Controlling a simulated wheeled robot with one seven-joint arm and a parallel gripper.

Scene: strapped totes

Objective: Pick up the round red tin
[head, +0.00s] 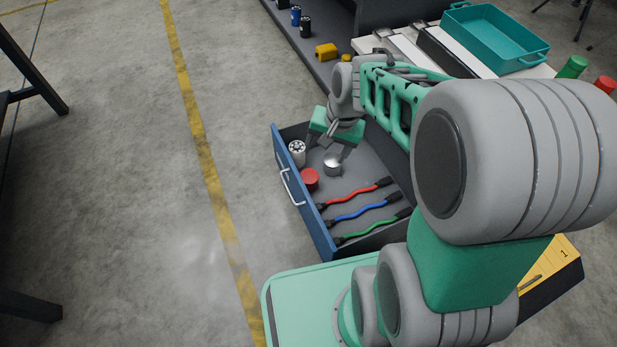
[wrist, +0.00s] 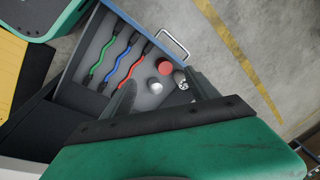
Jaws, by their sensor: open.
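The round red tin (head: 310,180) stands in the open blue drawer (head: 305,220), close to its front panel. It also shows in the wrist view (wrist: 165,67), beyond my fingertips. A silver round tin (head: 332,163) stands just behind it, and a white cylinder with a dark-patterned top (head: 297,152) stands in the drawer's front corner. My gripper (head: 327,150) is open and empty over the drawer, near the silver tin and apart from the red tin. In the wrist view my two fingers (wrist: 163,92) spread toward these items.
Red (head: 358,192), blue (head: 362,208) and green (head: 372,225) cables lie in the drawer beside the red tin. A teal tray (head: 492,40) sits on the worktop. A yellow item (head: 326,51) and dark cylinders (head: 305,27) rest on a shelf. Floor left of the drawer is clear.

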